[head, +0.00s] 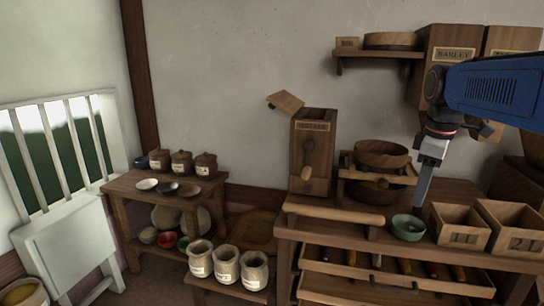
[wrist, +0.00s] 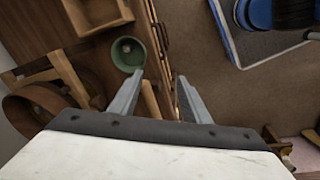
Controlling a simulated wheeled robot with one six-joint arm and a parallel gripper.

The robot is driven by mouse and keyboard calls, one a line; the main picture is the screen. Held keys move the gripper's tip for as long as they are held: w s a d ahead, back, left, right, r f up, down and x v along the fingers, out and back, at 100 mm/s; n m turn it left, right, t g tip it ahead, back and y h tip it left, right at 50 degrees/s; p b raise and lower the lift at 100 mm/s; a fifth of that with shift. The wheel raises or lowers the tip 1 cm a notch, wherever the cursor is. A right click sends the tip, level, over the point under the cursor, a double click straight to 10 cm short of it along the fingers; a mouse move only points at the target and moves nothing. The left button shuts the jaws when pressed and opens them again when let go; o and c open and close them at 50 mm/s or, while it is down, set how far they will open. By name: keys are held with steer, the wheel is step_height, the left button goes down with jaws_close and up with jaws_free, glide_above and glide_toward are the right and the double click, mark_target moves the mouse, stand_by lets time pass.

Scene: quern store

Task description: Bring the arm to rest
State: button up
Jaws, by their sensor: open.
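My blue arm (head: 495,88) reaches in from the right in the head view. My gripper (head: 421,200) points down over the right part of the wooden workbench (head: 463,200), just above and beside a small green bowl (head: 408,228). In the wrist view my gripper (wrist: 161,77) shows two grey fingers spread apart with nothing between them. The green bowl (wrist: 128,54) lies just beyond the left fingertip there. From these views I cannot tell the exact gap between fingertips and bench.
Two open wooden boxes (head: 461,228) stand right of the bowl. A quern-like wooden stand (head: 378,175) and a tall hopper box (head: 311,150) are behind. An open drawer (head: 395,280) juts out in front. Sacks (head: 227,264) and a side table (head: 130,188) stand left.

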steer(key=s+a+f+m+t, duration=0.1)
steer(key=s+a+f+m, duration=0.3)
steer(key=s+f, duration=0.4)
steer(key=s+a+f+m+t, duration=0.2)
steer(key=s+a+f+m, duration=0.2)
steer(key=s+f, duration=0.5)
steer(key=s+m, duration=0.2)
steer(key=s, duration=0.1)
steer(key=shift+s+a+f, duration=0.25)
steer(key=shift+f, duration=0.05)
